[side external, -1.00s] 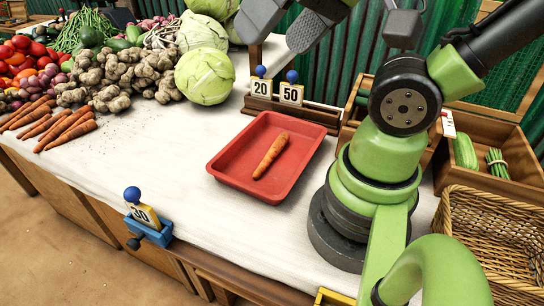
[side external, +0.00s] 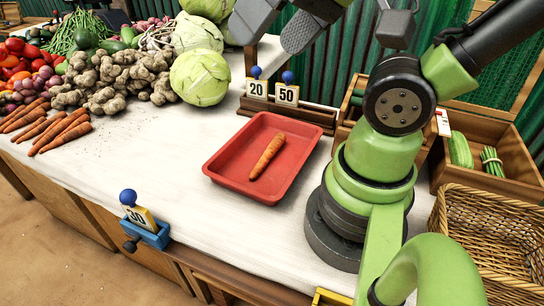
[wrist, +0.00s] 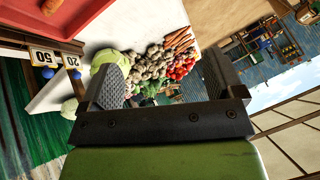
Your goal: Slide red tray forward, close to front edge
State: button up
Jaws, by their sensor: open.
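The red tray (side external: 225,172) lies flat on the white cloth-topped counter in the side view, with one carrot (side external: 267,157) inside it. Part of the red tray (wrist: 95,30) also shows at the top left of the wrist view, with the carrot's end (wrist: 51,6) at the picture's edge. My gripper (side external: 280,22) is at the top of the side view, above the counter and beyond the tray, not touching it. In the wrist view my gripper (wrist: 165,85) has its two dark fingers wide apart, with nothing between them.
A wooden rack (side external: 300,112) with 20 and 50 tags stands behind the tray. A blue clamp (side external: 148,231) with a 30 tag sits on the front edge. Vegetables and a cabbage (side external: 201,77) lie left. A wicker basket (side external: 490,235) is at right. Counter left of the tray (side external: 150,150) is clear.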

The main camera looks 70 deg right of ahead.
jog(key=shift+w+f+n, duration=0.1)
jog(key=shift+w+n, duration=0.05)
jog(key=shift+n, duration=0.15)
jog(key=c, duration=0.7)
jog(key=shift+w+d+f+n+g, duration=0.15)
jog(key=shift+w+n+g, duration=0.2)
jog(key=shift+n, duration=0.35)
jog(key=shift+c, duration=1.3)
jog(key=n+g+h, duration=0.3)
jog(key=n+g, duration=0.2)
jog(key=n, duration=2.3)
send_over(228, 181)
notch_tip(228, 181, down, 14)
notch_tip(228, 181, down, 6)
jog(key=a+n+g, duration=0.1)
jog(key=n, duration=0.8)
jog(key=shift+w+g+h, duration=0.2)
jog(key=shift+g+h, duration=0.1)
jog(key=shift+g, duration=0.05)
jog(key=shift+f, duration=0.1)
jog(key=shift+d+f, duration=0.2)
jog(key=shift+f, duration=1.4)
jog(key=shift+d+f, duration=0.25)
jog(key=shift+f, duration=1.4)
jog(key=shift+d+f, duration=0.2)
jog(key=shift+f, duration=1.4)
